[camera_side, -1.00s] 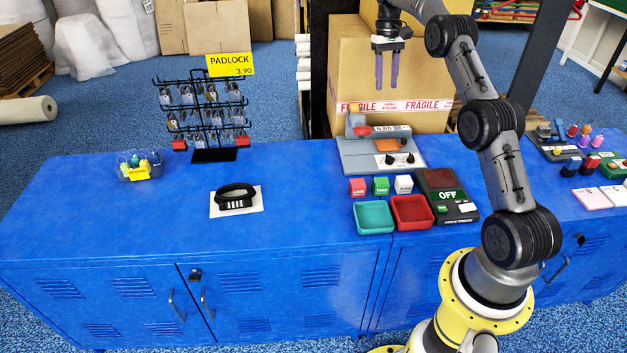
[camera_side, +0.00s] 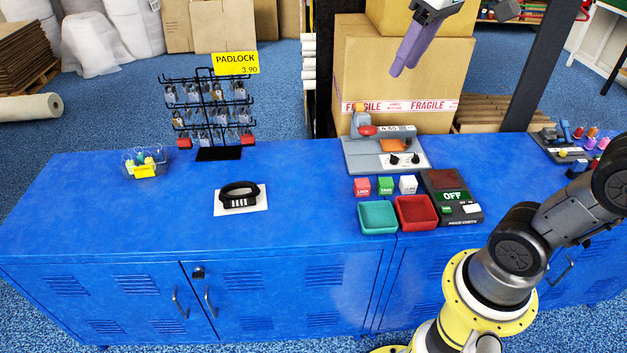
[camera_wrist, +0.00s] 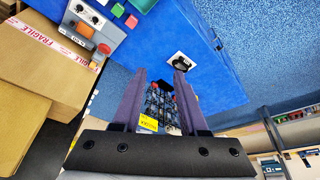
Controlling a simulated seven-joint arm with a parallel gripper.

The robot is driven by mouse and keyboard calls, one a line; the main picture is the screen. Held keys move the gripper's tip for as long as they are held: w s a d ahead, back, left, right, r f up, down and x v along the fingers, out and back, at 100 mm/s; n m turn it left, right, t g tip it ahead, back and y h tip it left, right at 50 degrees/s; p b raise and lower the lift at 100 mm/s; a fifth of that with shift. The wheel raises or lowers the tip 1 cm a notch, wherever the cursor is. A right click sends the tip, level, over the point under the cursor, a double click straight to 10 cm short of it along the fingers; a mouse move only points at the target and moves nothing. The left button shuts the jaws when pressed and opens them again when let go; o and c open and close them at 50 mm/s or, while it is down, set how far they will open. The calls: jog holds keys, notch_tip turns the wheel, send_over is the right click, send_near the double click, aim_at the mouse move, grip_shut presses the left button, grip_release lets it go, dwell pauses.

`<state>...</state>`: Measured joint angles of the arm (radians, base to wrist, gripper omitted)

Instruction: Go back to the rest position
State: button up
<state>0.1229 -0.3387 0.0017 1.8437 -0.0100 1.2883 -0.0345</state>
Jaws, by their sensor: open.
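My gripper (camera_side: 409,52) is at the top of the side view, raised above the blue cabinet top and in front of the cartons. Its purple fingers point down and slightly left. In the wrist view my gripper (camera_wrist: 160,100) shows two purple fingers spread apart with nothing held between them. Beyond the fingers, the padlock rack (camera_wrist: 160,100) with its yellow sign shows in the gap. The upper part of my gripper is cut off by the top edge of the side view.
On the blue cabinet (camera_side: 110,220) stand the padlock rack (camera_side: 209,112), a clear tub (camera_side: 144,162), a black combination lock (camera_side: 238,195), a grey machine (camera_side: 384,153), a teal tray (camera_side: 377,217), a red tray (camera_side: 416,212) and coloured cubes. Cartons (camera_side: 400,85) and a dark post (camera_side: 545,65) stand behind.

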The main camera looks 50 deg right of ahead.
jog(key=s+a+f+n+t, duration=0.1)
jog(key=s+a+f, duration=0.2)
jog(key=s+f, duration=0.7)
notch_tip(320, 180, down, 3)
jog(key=shift+a+r+t+y, duration=0.15)
jog(key=shift+a+t+y, duration=0.1)
jog(key=shift+t+y, duration=0.05)
